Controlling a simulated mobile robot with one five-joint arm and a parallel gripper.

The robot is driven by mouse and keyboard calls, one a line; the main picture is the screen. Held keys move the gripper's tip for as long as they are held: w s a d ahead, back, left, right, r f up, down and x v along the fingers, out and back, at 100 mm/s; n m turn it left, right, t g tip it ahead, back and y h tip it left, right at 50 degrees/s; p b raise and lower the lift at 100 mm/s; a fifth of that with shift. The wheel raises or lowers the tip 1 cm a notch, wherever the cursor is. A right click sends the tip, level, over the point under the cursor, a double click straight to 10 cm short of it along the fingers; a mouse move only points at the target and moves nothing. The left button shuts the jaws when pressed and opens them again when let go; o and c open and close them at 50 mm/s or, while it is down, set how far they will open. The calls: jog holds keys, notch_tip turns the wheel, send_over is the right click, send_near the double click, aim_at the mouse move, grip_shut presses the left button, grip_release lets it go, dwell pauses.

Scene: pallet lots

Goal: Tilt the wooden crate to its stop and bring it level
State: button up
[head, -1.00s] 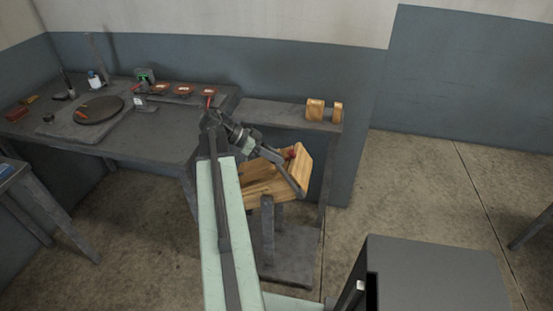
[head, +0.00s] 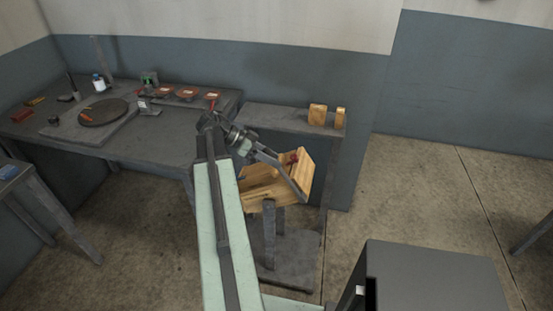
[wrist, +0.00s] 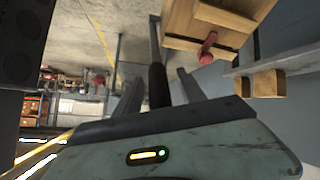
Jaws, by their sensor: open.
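The wooden crate (head: 285,185) sits slanted on a grey stand (head: 285,258), below the wall shelf. It also shows at the top of the wrist view (wrist: 190,22). A red knob-like part (wrist: 207,48) is on the crate. A grey lever runs along its side, with a dark grip (wrist: 157,85) at the near end. My gripper (head: 252,147) is at that grip, up and left of the crate. In the wrist view its two fingers (wrist: 160,90) are spread, one on each side of the grip, with gaps visible. The crate's inside is mostly hidden.
A workbench (head: 165,143) with a round dark plate (head: 103,111) and several small items stands at the left. A grey shelf (head: 275,117) holds two wooden blocks (head: 318,115). A dark grey box-shaped body fills the lower right. Open floor lies to the right.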

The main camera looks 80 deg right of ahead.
jog(key=p+v, duration=0.2)
jog(key=v, duration=0.3)
jog(key=shift+w+a+r, duration=0.1)
jog(key=shift+w+r, duration=0.15)
jog(key=shift+w, duration=0.1)
